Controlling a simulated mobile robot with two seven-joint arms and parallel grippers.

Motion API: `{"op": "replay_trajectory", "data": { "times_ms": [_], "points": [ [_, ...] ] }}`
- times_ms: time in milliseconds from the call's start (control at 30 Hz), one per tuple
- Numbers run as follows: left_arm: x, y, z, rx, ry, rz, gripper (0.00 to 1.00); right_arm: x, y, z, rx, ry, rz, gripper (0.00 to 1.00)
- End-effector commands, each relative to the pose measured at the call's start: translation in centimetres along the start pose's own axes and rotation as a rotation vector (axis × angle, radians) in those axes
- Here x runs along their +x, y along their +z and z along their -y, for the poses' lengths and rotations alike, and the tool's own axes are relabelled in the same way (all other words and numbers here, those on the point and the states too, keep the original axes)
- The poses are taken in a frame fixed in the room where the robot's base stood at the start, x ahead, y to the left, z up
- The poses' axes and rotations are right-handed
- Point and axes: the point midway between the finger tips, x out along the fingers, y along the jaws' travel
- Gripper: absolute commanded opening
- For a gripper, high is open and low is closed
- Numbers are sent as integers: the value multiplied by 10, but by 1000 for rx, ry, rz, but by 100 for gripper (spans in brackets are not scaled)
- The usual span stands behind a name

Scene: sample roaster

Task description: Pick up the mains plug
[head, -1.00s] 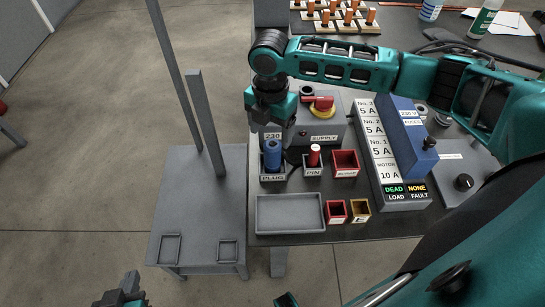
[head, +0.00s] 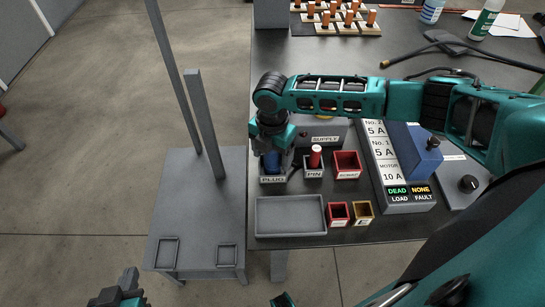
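The mains plug (head: 272,163) is a blue cylinder standing upright in the grey holder labelled PLUG (head: 273,180). My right gripper (head: 273,154) reaches in from the right and points down over the plug, with its fingers at the plug's upper part. The gripper hides the top of the plug, and I cannot tell whether the fingers have closed on it. My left gripper (head: 118,292) is low at the bottom left, away from the bench, and partly cut off by the frame edge.
A red pin (head: 315,157) stands in the PIN holder just right of the plug. A red scrap bin (head: 347,163), a grey tray (head: 290,216) and two small bins are close by. The supply box (head: 325,133) is behind. A grey stand (head: 200,205) is left of the bench.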

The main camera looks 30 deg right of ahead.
Motion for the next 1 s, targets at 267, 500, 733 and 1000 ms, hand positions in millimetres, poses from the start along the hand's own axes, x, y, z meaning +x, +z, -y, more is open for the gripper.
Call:
{"op": "replay_trajectory", "data": {
  "times_ms": [267, 500, 733, 1000],
  "points": [
    [0, 0, 0, 1, 0, 0, 0, 0, 0, 0, 0, 0, 0, 49],
    [0, 1, 0, 1, 0, 2, 0, 0, 0, 0, 0, 0, 0, 26],
    [0, 3, 0, 1, 0, 6, 0, -1, 0, 0, 0, 1, 0, 10],
    [-1, 2, 0, 2, 0, 6, 0, -8, 0, -1, 0, 2, 0, 9]
  ]
}}
